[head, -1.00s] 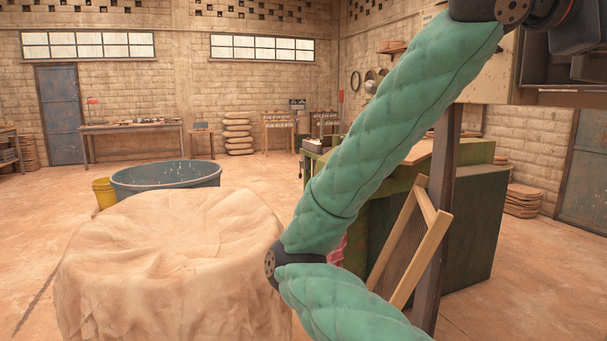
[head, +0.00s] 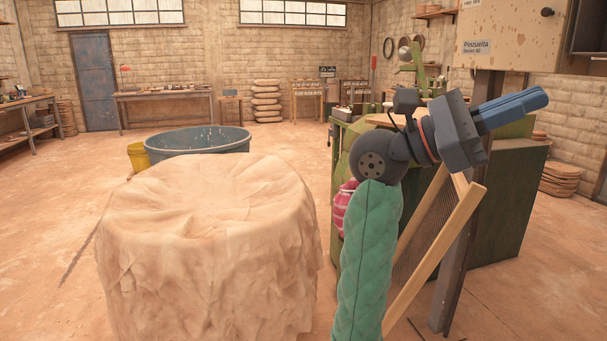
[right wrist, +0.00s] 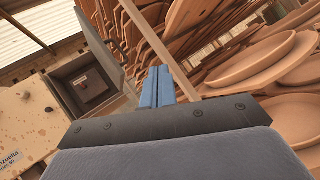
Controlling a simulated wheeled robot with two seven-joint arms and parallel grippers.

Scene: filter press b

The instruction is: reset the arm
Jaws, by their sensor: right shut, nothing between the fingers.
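My right arm, in a green quilted sleeve, rises in the lower right of the head view and ends in my right gripper (head: 540,98). The gripper's blue fingers point right and slightly up, in front of the post and just below the beige machine panel (head: 510,38). In the right wrist view the blue fingers (right wrist: 158,82) lie together, shut and empty. They point towards a pale wooden upright (right wrist: 178,55) and shelves of brown plates (right wrist: 285,60). My left gripper is in neither view.
A cloth-covered round mound (head: 205,240) stands left of my right arm, with a blue tub (head: 198,142) and yellow bucket (head: 138,155) behind. A green cabinet (head: 505,200) and a leaning wooden frame (head: 440,255) stand close on the right. An open-doored box (right wrist: 90,90) shows in the wrist view.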

